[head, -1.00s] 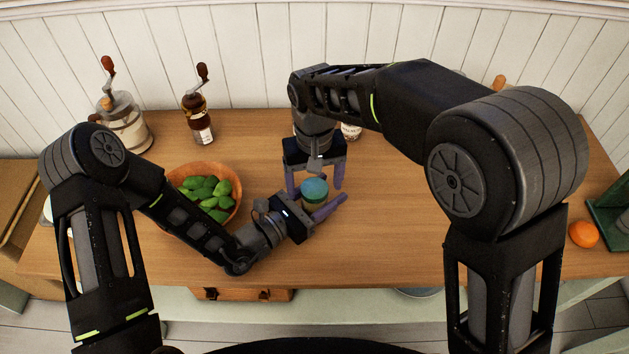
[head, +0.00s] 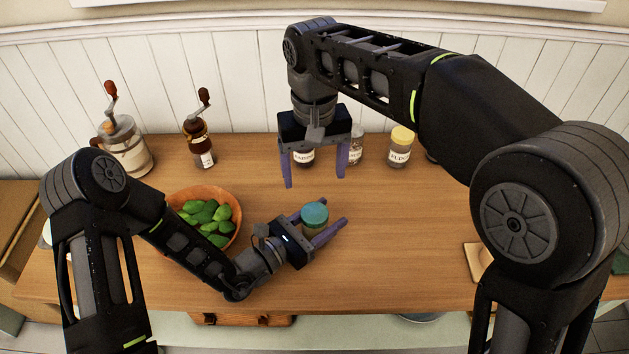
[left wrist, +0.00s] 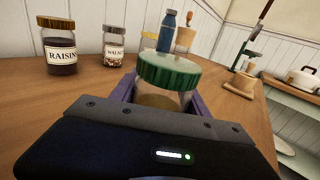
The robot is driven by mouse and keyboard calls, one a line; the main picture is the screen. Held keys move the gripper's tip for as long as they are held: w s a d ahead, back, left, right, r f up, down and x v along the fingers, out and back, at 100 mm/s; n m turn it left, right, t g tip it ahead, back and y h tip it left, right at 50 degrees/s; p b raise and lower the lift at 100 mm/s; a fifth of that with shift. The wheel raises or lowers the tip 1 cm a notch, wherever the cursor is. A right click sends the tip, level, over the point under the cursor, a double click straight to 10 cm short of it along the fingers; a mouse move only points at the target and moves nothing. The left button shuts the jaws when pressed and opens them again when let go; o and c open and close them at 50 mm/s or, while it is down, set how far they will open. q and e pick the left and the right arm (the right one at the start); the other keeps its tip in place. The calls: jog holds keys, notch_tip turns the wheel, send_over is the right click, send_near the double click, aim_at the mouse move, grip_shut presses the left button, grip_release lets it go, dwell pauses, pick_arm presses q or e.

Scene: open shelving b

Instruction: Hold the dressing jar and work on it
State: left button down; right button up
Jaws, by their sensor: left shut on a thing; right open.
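The dressing jar (head: 314,217) is a clear jar with a green-teal lid and brownish contents. It stands upright between the fingers of my left gripper (head: 323,224), which is shut on it low over the wooden counter. In the left wrist view the jar (left wrist: 166,80) shows upright with its green lid on top. My left gripper's fingers reach along both sides of it there. My right gripper (head: 316,178) is open and empty, pointing down above and behind the jar, clear of the lid. Whether the jar's base touches the counter is hidden.
A wooden bowl (head: 176,202) of green produce is left of the jar. Two hand grinders (head: 124,147) (head: 199,143) stand at the back left. Several labelled jars stand along the back, including a raisin jar (left wrist: 60,48) and a yellow-lidded one (head: 400,147). The counter's front middle is clear.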

aim_at(304, 232)
pick_arm(q)
jog(key=shift+c, duration=2.3)
grip_release()
jog(key=shift+b+v, duration=0.7)
jog(key=shift+v, duration=3.2)
